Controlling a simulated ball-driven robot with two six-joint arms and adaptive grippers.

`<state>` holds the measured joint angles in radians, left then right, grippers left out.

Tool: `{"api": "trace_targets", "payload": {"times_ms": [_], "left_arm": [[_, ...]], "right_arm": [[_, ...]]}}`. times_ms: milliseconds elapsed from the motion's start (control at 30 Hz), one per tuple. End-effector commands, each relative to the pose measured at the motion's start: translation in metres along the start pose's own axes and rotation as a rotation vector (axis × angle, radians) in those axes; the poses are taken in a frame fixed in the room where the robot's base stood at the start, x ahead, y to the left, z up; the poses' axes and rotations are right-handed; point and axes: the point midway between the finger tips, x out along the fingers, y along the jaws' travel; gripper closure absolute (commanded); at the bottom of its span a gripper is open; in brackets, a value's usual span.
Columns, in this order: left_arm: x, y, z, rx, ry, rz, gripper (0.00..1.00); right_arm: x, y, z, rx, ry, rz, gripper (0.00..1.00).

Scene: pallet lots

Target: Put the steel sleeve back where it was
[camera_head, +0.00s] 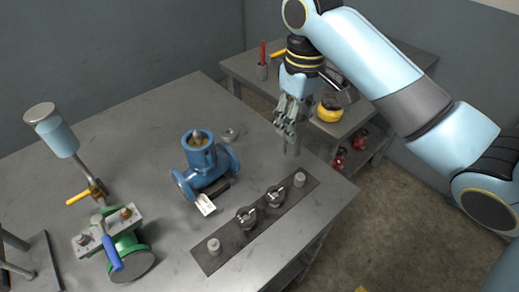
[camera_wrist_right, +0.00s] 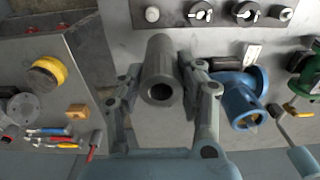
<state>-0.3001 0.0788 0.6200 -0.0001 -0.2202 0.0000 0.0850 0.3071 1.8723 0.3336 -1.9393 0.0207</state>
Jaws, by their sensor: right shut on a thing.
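The steel sleeve is a plain grey hollow cylinder. In the right wrist view the sleeve (camera_wrist_right: 158,66) sits between the two fingers with its open end facing the camera. In the head view the lower part of the sleeve (camera_head: 292,147) shows below the fingertips, near the table's far right edge. My right gripper (camera_head: 291,125) is shut on it; the fingers (camera_wrist_right: 160,85) flank it in the wrist view. The fingers partly hide the sleeve in the head view. I cannot tell whether its lower end touches the table. My left gripper is not in view.
A dark strip (camera_head: 232,241) with pegs and clamp-like parts lies on the table (camera_head: 150,125). A green valve (camera_head: 126,243) stands at the left. Behind is a side bench (camera_head: 240,66) with tools.

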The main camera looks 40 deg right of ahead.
Motion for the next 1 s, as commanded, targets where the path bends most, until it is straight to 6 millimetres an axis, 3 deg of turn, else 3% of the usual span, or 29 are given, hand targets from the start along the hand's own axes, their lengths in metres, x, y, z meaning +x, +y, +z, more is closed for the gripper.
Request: {"api": "trace_targets", "payload": {"times_ms": [133, 400, 533, 767, 1000], "left_arm": [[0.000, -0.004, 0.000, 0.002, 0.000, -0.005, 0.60], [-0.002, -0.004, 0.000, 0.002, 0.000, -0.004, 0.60], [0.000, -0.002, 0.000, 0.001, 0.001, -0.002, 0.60], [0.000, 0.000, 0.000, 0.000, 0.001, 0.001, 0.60], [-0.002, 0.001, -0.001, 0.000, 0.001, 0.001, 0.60]], "right_arm": [[0.013, -0.003, -0.015, 0.003, 0.001, -0.004, 1.00], [0.051, -0.009, -0.080, 0.002, -0.002, -0.003, 1.00], [0.065, -0.010, -0.101, 0.001, -0.001, -0.001, 1.00], [0.078, -0.011, -0.113, 0.000, -0.003, 0.000, 1.00], [0.110, -0.011, -0.113, -0.001, -0.001, 0.001, 1.00]]}}
